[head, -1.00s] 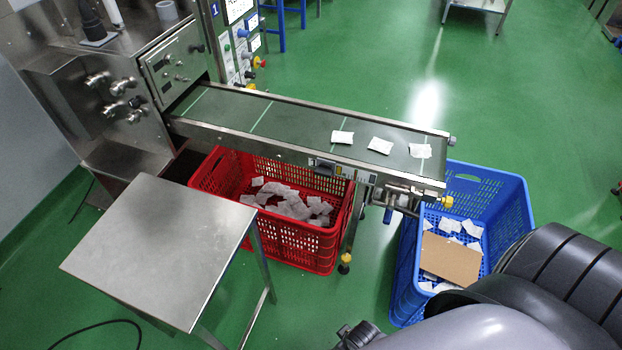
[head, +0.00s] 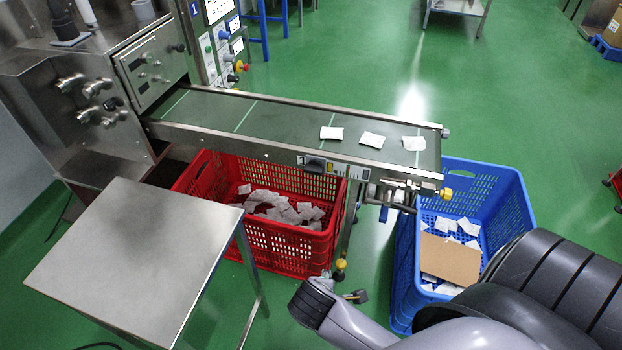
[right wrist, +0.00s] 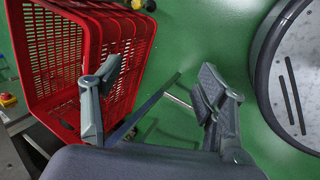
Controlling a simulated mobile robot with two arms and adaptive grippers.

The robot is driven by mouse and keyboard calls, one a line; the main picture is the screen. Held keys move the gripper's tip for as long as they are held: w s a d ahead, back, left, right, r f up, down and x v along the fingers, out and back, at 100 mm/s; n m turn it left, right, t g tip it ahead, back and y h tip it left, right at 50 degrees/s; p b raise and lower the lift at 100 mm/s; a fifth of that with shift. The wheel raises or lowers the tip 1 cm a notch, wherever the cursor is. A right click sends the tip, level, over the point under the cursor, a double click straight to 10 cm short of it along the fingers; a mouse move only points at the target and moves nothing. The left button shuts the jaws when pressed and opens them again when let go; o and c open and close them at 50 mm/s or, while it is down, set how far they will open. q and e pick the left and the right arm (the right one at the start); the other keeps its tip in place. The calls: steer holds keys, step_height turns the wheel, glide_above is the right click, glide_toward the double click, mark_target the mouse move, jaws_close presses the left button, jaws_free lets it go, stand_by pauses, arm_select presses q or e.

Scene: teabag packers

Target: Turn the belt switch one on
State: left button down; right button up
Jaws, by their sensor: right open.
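The conveyor belt (head: 270,118) runs across the middle of the head view. A small switch box (head: 315,163) with a dark knob and a yellow patch is on its near side rail, above the red crate. The knob's setting is too small to tell. My right gripper (right wrist: 159,68) is open and empty in the right wrist view, above the green floor and beside the red crate. In the head view my right arm reaches in from the lower right, below and apart from the switch box. My left gripper is not in view.
The red crate (head: 330,215) with teabags stands under the belt. A blue crate (head: 512,195) with teabags and cardboard stands at the belt's end. A steel table (head: 130,265) is at lower left. Three white packets (head: 332,133) lie on the belt. A machine panel (head: 150,68) stands left.

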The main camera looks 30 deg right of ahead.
steer(key=w+d+n+t+h, duration=0.1)
steer(key=w+d+n+h, duration=0.15)
steer(key=w+n, duration=0.25)
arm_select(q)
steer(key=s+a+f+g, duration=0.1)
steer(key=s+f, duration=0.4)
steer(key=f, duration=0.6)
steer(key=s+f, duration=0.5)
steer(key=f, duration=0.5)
arm_select(e)
steer(key=n+t+h, duration=0.7)
steer(key=n, duration=0.5)
glide_toward(312, 172)
steer(key=b+x, duration=0.2)
steer(key=x, duration=0.6)
steer(key=shift+w+d, duration=0.25)
steer(key=shift+d, duration=0.05)
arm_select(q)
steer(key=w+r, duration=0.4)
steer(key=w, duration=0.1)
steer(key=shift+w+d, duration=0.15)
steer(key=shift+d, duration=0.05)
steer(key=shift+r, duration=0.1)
arm_select(e)
steer(key=c, duration=1.1)
